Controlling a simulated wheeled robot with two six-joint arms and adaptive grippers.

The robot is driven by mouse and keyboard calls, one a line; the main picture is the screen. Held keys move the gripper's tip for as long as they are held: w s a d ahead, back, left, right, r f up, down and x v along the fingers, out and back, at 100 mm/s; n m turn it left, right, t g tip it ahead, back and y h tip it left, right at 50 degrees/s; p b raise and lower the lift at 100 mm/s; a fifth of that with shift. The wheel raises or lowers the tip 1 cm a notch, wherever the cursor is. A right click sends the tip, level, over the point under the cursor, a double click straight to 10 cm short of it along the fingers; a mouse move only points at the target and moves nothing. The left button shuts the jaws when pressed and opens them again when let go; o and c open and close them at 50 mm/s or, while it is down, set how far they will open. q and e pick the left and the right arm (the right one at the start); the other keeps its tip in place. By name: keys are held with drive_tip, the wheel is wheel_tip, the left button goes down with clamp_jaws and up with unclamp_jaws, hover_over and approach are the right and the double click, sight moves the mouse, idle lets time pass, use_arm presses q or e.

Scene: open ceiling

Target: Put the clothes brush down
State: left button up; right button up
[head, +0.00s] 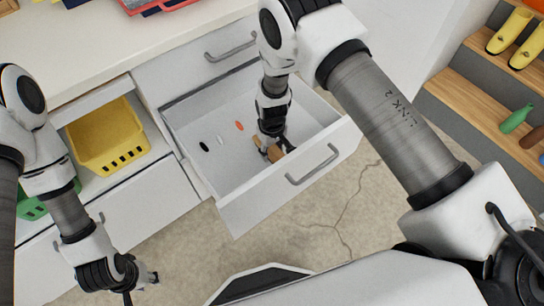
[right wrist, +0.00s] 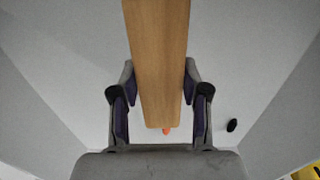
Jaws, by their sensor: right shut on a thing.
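The clothes brush shows as a light brown wooden piece (head: 274,153) in the head view, inside the open white drawer (head: 235,195). In the right wrist view its flat wooden body (right wrist: 158,60) runs from the top edge down between the fingers. My right gripper (head: 270,142) is shut on it, low in the right part of the drawer; its fingers (right wrist: 159,105) lie on both sides of the wood. I cannot tell whether the brush touches the drawer floor. Its bristles are hidden. My left gripper (head: 140,287) is open and empty, outside the drawer at lower left.
A black oval (head: 204,146), a white oval (head: 219,140) and an orange oval (head: 239,126) lie in the drawer's left and middle part. Drawer walls surround my right gripper. A yellow basket (head: 108,137) stands in the cubby on the left. Wooden steps (head: 465,95) with boots are at right.

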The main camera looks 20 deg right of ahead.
sight(272, 156)
wheel_tip(272, 156, down, 3)
drive_tip(key=shift+f+b, duration=0.1)
drive_tip(key=shift+b, duration=0.25)
drive_tip(key=shift+f, duration=0.25)
drive_tip(key=o, duration=1)
drive_tip(key=shift+r, duration=0.4)
wheel_tip(272, 156, up, 12)
drive_tip(key=shift+f+p, duration=0.2)
drive_tip(key=shift+p, duration=1)
